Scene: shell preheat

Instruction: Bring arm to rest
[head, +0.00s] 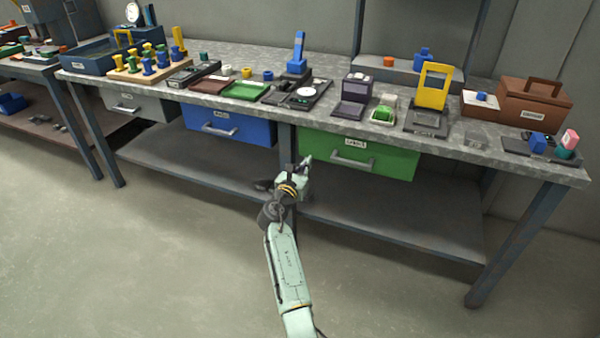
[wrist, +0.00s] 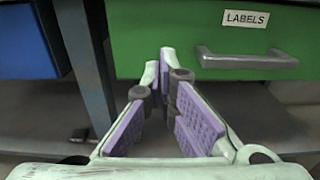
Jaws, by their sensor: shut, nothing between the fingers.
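My gripper (head: 304,164) is in front of the bench, below the worktop, close to the left end of the green drawer. In the wrist view my gripper (wrist: 166,62) shows pale green fingers with purple pads, their tips together and nothing between them. The green drawer (wrist: 160,30) with a "LABELS" tag and a grey handle (wrist: 247,60) lies beyond the fingertips. I cannot tell whether the fingers touch it. In the head view the green drawer (head: 395,160) looks closed. My arm reaches up from the bottom of the picture.
The bench (head: 215,100) carries a blue bin, a wooden peg board (head: 150,67), trays, a yellow frame (head: 434,85) and a brown box (head: 535,102). A blue drawer (head: 230,125) is left of a bench leg (wrist: 90,70). A lower shelf (head: 390,215) runs underneath. The front floor is clear.

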